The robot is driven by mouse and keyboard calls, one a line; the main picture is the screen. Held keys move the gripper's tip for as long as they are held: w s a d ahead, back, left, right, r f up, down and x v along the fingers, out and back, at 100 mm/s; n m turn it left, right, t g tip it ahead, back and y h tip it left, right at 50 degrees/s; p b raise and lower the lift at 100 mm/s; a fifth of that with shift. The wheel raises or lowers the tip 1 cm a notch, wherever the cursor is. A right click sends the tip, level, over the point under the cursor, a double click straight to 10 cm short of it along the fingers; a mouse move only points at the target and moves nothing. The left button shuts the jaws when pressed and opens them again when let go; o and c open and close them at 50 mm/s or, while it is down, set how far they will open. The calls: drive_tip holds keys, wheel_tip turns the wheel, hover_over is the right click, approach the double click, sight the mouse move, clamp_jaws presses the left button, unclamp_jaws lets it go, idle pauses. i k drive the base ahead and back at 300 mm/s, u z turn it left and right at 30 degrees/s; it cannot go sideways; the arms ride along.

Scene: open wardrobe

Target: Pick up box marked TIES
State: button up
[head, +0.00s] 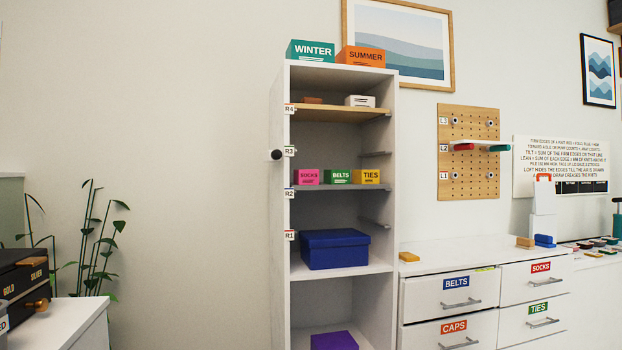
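The yellow box marked TIES (370,177) stands on the grey shelf (352,187) at the R2 label, inside the tall open wardrobe (281,170). It is the rightmost of three small boxes, with the green box marked BELTS (337,176) to its left. Its front label faces me. A drawer marked TIES (540,308) is a separate thing at the lower right. My gripper is not in view.
A pink SOCKS box (307,177) shares the shelf. A blue lidded box (334,250) sits below, and a wooden shelf (340,113) lies above. White drawers (423,296) stand to the right. A plant (96,240) and a counter (62,320) are at left.

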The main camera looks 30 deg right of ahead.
sight(359, 176)
drive_tip(key=i, duration=0.85)
drive_tip(key=z, duration=0.3)
